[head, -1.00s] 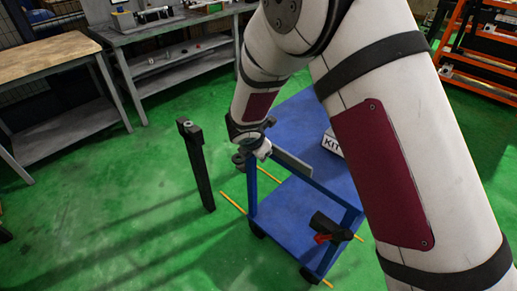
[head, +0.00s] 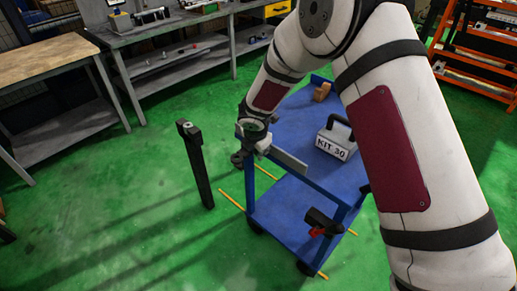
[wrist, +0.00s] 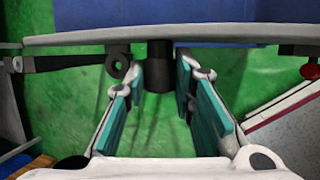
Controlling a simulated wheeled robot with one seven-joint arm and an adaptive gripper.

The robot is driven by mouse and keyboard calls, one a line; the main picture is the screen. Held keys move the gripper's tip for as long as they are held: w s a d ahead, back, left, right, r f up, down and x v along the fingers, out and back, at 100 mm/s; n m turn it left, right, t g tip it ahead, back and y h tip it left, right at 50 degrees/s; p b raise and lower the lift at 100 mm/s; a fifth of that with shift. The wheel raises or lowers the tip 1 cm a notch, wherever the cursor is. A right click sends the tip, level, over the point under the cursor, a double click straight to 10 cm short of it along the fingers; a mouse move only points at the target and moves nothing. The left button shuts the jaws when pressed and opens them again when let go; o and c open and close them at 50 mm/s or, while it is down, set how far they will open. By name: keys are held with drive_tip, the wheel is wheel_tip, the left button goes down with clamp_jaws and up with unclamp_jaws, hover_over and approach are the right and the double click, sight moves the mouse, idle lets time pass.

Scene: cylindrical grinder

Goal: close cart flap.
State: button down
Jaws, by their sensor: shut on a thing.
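The blue cart (head: 285,205) stands on the green floor in the middle of the head view. A pale grey plate (head: 290,163), which looks like its flap, lies along the cart's upper edge. In the wrist view the plate (wrist: 225,36) runs across the top, with a short black knob (wrist: 158,68) below it. My gripper (head: 262,146) is at the plate's left end in the head view. In the wrist view my gripper (wrist: 161,78) has its teal-padded fingers on either side of the knob, shut on it. The flap's hinge cannot be made out.
A box marked KIT 30 (head: 337,142) and a small brown block (head: 321,92) sit on the cart. A black post (head: 196,165) stands to the left.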

drive_tip(key=c, duration=1.3)
unclamp_jaws()
drive_tip(key=shift+c, duration=0.2)
drive_tip(key=v, duration=1.2)
drive_tip(key=shift+w, duration=0.1)
